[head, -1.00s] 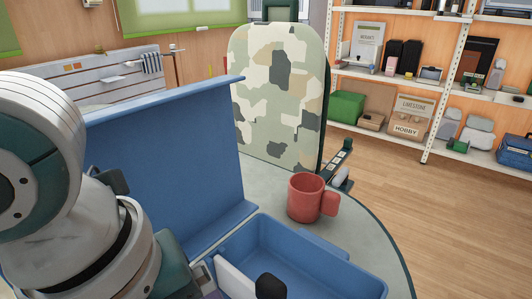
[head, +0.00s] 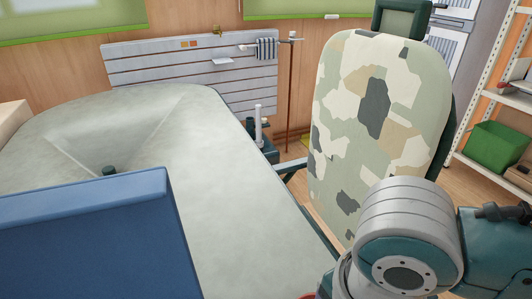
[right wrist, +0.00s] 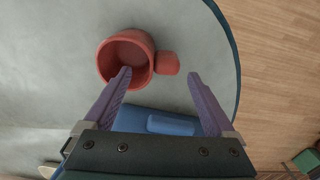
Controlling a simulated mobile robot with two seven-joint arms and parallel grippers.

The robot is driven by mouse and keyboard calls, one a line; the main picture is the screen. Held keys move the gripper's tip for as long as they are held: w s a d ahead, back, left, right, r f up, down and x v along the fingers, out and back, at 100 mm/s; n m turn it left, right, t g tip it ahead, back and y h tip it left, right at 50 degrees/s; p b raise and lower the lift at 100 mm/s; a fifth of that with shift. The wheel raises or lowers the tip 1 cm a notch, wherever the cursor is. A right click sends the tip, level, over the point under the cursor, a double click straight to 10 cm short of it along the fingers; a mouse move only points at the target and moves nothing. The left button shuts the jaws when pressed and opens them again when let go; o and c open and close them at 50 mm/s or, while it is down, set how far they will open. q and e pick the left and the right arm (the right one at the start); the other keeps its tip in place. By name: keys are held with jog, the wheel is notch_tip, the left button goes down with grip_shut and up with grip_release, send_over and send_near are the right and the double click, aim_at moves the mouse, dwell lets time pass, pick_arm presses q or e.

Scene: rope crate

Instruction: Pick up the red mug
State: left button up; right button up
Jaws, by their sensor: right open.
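The red mug (right wrist: 128,50) stands on the grey tabletop (right wrist: 60,85), its open top facing the right wrist camera and its handle pointing right. Only a sliver of red shows at the bottom edge of the head view. My right gripper (right wrist: 160,75) is open, with two purple fingers. The mug's handle lies between the fingertips in the picture; the left fingertip overlaps the mug's near rim. I cannot tell whether it touches. In the head view my right arm comes in at the lower right, its gripper out of frame. My left gripper is not in view.
A blue crate part (right wrist: 150,118) lies below the right fingers. A tall blue panel (head: 90,235) stands at the lower left of the head view. A camouflage chair back (head: 370,120) rises beyond the table edge. The table's middle (head: 215,190) is clear.

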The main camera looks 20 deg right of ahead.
jog(key=shift+s+a+f, duration=0.1)
jog(key=shift+a+f, duration=0.05)
jog(key=shift+f, duration=0.5)
jog(key=shift+a+f, duration=0.1)
jog(key=shift+f, duration=0.5)
jog(key=f, duration=0.1)
jog(key=f+b, duration=0.1)
jog(key=f, duration=0.1)
jog(key=f+b, duration=0.1)
jog(key=shift+s+d+f, duration=0.3)
jog(key=shift+d, duration=0.05)
jog(key=shift+f, duration=0.35)
grip_shut()
